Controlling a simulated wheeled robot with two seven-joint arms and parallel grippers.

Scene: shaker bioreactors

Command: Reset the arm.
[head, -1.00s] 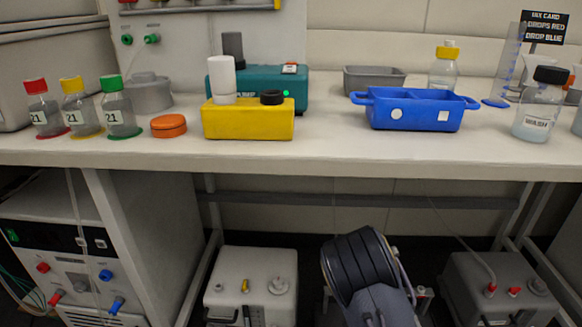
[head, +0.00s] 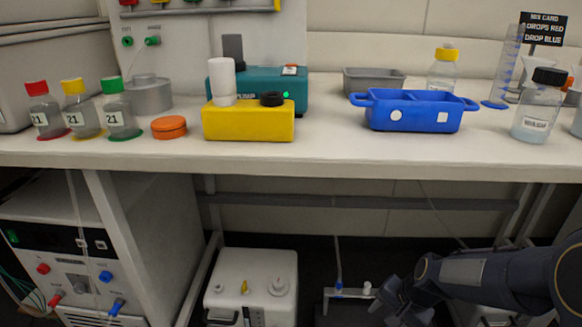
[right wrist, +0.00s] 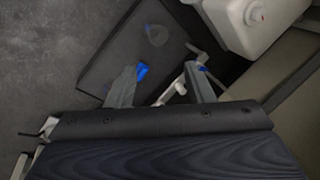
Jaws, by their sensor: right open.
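My right arm (head: 480,275) comes in from the right edge of the head view, low in front of the bench and below its top. Its gripper (head: 388,298) points left and down, near the bottom of the picture. In the right wrist view the two grey fingers of the right gripper (right wrist: 160,86) stand apart with nothing held between them. A dark flat panel and a small white fitting with blue parts lie beyond the fingers. My left gripper is in neither view.
The bench top (head: 330,150) carries a yellow block (head: 248,122), a blue two-part tray (head: 414,112), an orange lid (head: 169,127) and several capped bottles. Its front edge is above my right arm. Under the bench stand a white canister (head: 250,283) and a control unit (head: 75,260).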

